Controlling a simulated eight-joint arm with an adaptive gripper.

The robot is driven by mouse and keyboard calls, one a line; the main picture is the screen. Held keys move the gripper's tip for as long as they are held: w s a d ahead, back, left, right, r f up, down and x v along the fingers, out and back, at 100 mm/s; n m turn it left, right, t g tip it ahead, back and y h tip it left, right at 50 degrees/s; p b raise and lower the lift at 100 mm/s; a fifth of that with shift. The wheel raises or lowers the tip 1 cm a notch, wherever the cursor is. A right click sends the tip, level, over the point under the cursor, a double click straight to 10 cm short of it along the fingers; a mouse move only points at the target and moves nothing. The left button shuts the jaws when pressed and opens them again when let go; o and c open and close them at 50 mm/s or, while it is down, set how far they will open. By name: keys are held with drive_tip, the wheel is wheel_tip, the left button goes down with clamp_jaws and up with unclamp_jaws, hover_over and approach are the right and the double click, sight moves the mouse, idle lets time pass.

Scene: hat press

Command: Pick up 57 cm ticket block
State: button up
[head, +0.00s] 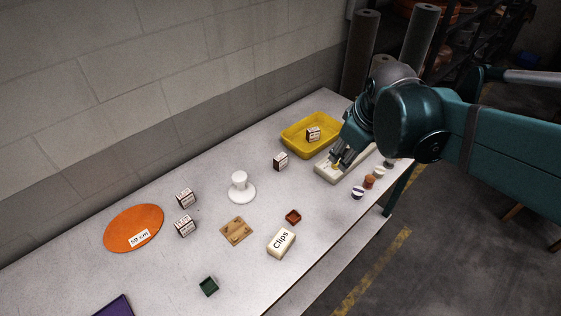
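Several small white ticket blocks with dark print are in the head view. One block (313,134) is in the yellow tray (291,141). Another block (280,161) stands on the table in front of that tray. Two more, an upper block (186,198) and a lower block (185,226), stand at the left beside the orange disc. Their print is too small to read, so I cannot tell which is 57 cm. My gripper (341,160) points down over a cream holder (329,174) at the right. A bit of yellow shows at its fingertips. Their opening is unclear.
An orange disc (131,231) is labelled 59 cm. A white stand (240,189), wooden plate (236,231), Clips box (281,243), red dish (293,217) and green dish (209,287) are spread over the table. Small spools (369,181) line the right edge. A wall runs behind.

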drive_tip(key=w+a+f+n+g+p, duration=0.1)
drive_tip(key=w+a+f+n, duration=0.1)
drive_tip(key=w+a+n, duration=0.35)
drive_tip(key=n+g+p, duration=0.3)
drive_tip(key=n+g, duration=0.1)
drive_tip(key=n, duration=0.8)
hover_over(280, 156)
drive_tip(key=d, duration=0.1)
drive_tip(key=shift+h, duration=0.3)
drive_tip(key=f, duration=1.6)
drive_tip(key=shift+s+f, duration=0.3)
drive_tip(key=shift+s, duration=0.1)
drive_tip(key=shift+w+a+f+n, duration=0.2)
drive_tip(key=shift+a+f+n, duration=0.25)
drive_tip(key=shift+f, duration=0.25)
drive_tip(key=shift+f, duration=1.25)
drive_tip(key=shift+d+f, duration=0.1)
drive_tip(key=shift+f, duration=0.05)
drive_tip(key=shift+f, duration=2.45)
